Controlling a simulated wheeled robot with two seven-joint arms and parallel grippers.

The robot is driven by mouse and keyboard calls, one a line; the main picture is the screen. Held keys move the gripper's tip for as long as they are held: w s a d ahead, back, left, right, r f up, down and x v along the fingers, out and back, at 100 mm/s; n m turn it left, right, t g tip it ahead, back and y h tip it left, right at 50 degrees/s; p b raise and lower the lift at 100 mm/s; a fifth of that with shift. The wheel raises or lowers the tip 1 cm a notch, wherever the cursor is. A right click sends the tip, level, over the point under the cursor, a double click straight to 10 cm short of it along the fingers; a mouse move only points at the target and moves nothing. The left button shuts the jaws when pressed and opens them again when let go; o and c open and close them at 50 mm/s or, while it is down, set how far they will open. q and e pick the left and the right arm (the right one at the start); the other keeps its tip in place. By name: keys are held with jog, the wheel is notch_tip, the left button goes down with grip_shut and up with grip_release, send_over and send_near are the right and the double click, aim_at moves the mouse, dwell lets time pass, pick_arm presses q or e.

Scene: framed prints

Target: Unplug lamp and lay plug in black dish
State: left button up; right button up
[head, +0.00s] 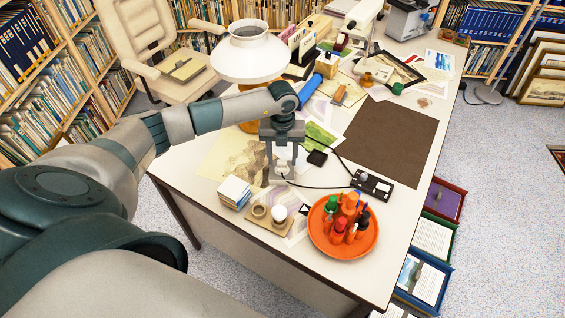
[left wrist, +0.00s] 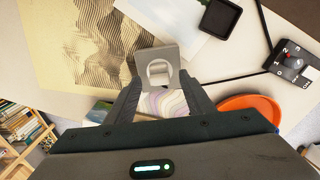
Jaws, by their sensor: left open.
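My left gripper (head: 283,165) points down over the desk, open, with its fingers either side of a light grey plate with a whitish rounded piece (head: 284,173). In the left wrist view, this plate (left wrist: 158,56) stands between and just beyond the fingertips (left wrist: 160,86); I cannot tell whether it is the plug or touches the fingers. A small square black dish (head: 317,157) lies behind the strip (left wrist: 221,17). The white-shaded lamp (head: 250,55) is partly behind my arm.
An orange tray (head: 318,238) of bottles stands at the desk's front right. A bare dark brown mat (head: 392,140) lies at right.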

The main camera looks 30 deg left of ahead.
aim_at(282, 160)
pick_arm(q)
jog(key=shift+f+b, duration=0.75)
jog(key=shift+f, duration=0.7)
dwell(0.3)
grip_shut()
jog(key=shift+r, duration=0.15)
jog(key=shift+r+p, duration=1.95)
jog(key=shift+r, duration=0.9)
